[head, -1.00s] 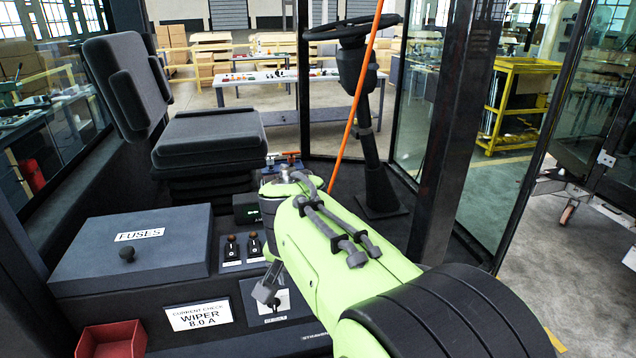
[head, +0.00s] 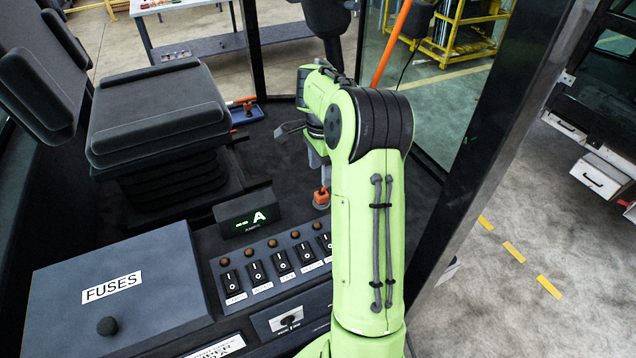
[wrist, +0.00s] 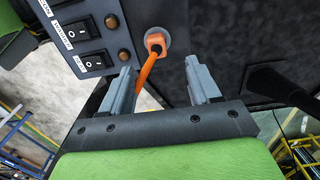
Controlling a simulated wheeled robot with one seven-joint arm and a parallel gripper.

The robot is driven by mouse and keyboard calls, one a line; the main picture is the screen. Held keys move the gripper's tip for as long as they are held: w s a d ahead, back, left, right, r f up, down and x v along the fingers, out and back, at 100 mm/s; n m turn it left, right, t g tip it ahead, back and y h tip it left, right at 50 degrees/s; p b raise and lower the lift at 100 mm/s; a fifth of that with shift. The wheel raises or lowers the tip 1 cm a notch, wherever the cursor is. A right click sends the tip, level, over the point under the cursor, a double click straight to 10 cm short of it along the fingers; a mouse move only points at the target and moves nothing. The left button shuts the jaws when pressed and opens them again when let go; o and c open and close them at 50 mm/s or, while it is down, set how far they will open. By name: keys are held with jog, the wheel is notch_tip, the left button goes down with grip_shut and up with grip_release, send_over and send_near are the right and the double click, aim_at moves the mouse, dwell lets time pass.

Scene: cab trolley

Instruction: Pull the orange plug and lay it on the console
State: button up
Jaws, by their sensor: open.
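The orange plug (wrist: 155,43) sits in a round grey socket (wrist: 160,32) on the dark console surface, with an orange cable (wrist: 144,72) running from it, in the wrist view. In the head view the plug (head: 321,195) shows just left of my green arm. My gripper (wrist: 160,75) is open and empty, with its two grey fingers on either side of the cable's line and short of the plug. In the head view my gripper (head: 319,160) is partly hidden by my arm and hangs above the plug. The console (head: 218,262) lies at the lower left.
A panel of black rocker switches (head: 282,262) stands beside the plug, behind it a small display box (head: 247,214). The fuse box (head: 110,290) with a knob lies left. A seat (head: 155,110) stands behind; a dark cab post (head: 480,150) rises right.

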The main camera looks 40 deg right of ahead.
aim_at(322, 193)
jog(key=shift+s+a+r, duration=0.1)
jog(key=shift+s+a, duration=0.1)
jog(key=shift+s, duration=0.35)
jog(key=shift+w+d+f+b, duration=0.1)
jog(key=shift+w+f+b, duration=0.25)
jog(key=shift+f, duration=0.15)
notch_tip(322, 193, down, 8)
jog(key=b, duration=0.6)
jog(key=shift+b, duration=0.35)
jog(key=shift+r, duration=0.15)
jog(key=shift+r, duration=0.1)
jog(key=shift+c, duration=0.2)
grip_shut()
jog(key=shift+r, duration=0.1)
